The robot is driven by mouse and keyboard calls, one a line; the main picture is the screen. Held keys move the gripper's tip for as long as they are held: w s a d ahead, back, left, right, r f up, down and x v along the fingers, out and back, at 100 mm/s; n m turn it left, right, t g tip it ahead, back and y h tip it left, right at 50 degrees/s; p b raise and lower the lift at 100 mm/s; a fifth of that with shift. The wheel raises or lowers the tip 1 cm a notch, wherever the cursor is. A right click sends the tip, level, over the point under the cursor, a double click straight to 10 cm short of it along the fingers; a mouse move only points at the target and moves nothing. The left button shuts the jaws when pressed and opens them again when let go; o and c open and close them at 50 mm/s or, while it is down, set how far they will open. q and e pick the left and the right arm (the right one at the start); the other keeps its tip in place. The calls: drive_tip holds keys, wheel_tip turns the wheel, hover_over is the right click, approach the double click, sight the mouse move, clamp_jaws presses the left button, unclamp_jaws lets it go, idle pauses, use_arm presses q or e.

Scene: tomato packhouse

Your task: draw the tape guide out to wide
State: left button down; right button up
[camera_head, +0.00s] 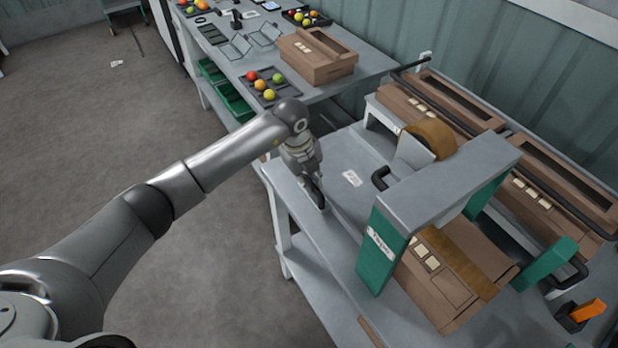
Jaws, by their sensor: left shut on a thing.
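My left gripper (318,198) points down at the near left edge of the taping bench, with its fingers shut on a small part that they largely hide. This part appears to be the tape guide (346,217), a thin dark rail running from the fingers towards the taper's near green leg. How far out the guide stands cannot be read. The taper (455,178) is a grey arch on green legs with a brown tape roll (428,135) behind it. A brown carton (447,285) lies under and in front of the arch. My right gripper is not in view.
A black handle (381,178) sticks out beside the arch. Several cartons (440,98) line the back behind a black rail. An orange-handled tool (586,310) lies at the right. Another table (366,62) holds a carton and tomato trays.

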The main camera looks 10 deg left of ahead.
use_arm(q)
drive_tip(key=shift+s+a, duration=0.1)
drive_tip(key=shift+a, duration=0.1)
drive_tip(key=shift+s+a+p, duration=0.65)
drive_tip(key=shift+s+a, duration=0.35)
drive_tip(key=shift+f, duration=0.1)
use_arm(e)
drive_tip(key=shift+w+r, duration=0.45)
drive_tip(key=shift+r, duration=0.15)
use_arm(q)
drive_tip(key=c, duration=1.8)
unclamp_jaws()
drive_tip(key=o, duration=0.4)
drive_tip(key=shift+s+a, duration=0.2)
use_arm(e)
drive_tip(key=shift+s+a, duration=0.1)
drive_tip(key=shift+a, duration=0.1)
use_arm(q)
drive_tip(key=shift+w+d, duration=0.1)
